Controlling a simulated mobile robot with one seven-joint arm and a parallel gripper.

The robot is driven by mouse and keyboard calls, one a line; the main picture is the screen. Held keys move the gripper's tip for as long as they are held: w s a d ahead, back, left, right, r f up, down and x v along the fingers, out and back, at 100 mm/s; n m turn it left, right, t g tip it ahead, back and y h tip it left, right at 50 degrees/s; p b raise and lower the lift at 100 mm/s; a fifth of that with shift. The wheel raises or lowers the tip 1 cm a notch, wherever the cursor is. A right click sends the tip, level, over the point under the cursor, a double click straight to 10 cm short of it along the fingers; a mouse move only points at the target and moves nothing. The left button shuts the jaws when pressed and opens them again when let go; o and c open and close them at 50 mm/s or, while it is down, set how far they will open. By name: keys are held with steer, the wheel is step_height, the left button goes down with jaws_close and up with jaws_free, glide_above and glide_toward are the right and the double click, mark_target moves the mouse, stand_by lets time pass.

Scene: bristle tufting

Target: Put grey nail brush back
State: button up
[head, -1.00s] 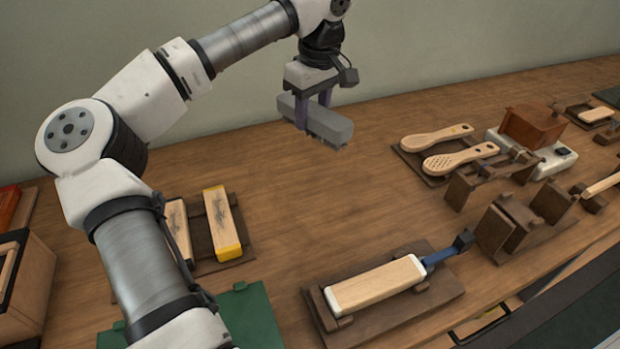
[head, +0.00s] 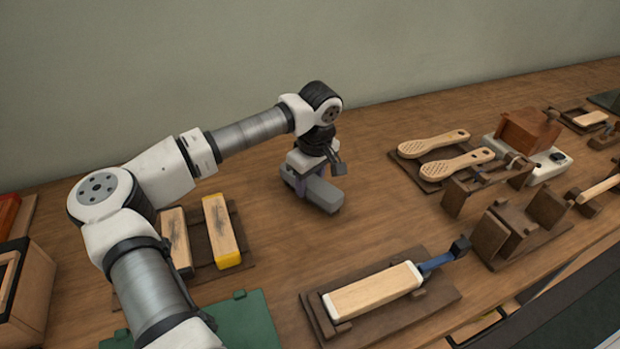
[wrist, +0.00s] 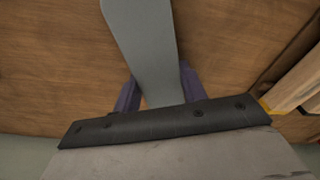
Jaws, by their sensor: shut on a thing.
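The grey nail brush (head: 322,195) is a grey block between the fingers of my gripper (head: 303,186). My gripper points down and is shut on it, low over the bare wood toward the back of the table. I cannot tell whether the brush touches the table. In the wrist view the grey brush (wrist: 148,40) runs up from between the two purple fingers (wrist: 157,92). Its underside is hidden.
Two wooden blocks on a brown tray (head: 228,263) lie left of my gripper, one with a yellow end (head: 221,230). Two wooden paddle brushes (head: 434,144) lie to the right. A wooden-handled piece in a brown holder (head: 375,290) is in front. Bare table surrounds the gripper.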

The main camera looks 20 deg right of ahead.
mark_target(315, 182)
steer(key=shift+f, duration=0.1)
steer(key=o, duration=0.9)
steer(key=shift+o, duration=0.2)
step_height(315, 182, up, 12)
steer(key=s+b, duration=0.1)
steer(key=shift+s+d, duration=0.15)
steer(key=shift+d, duration=0.15)
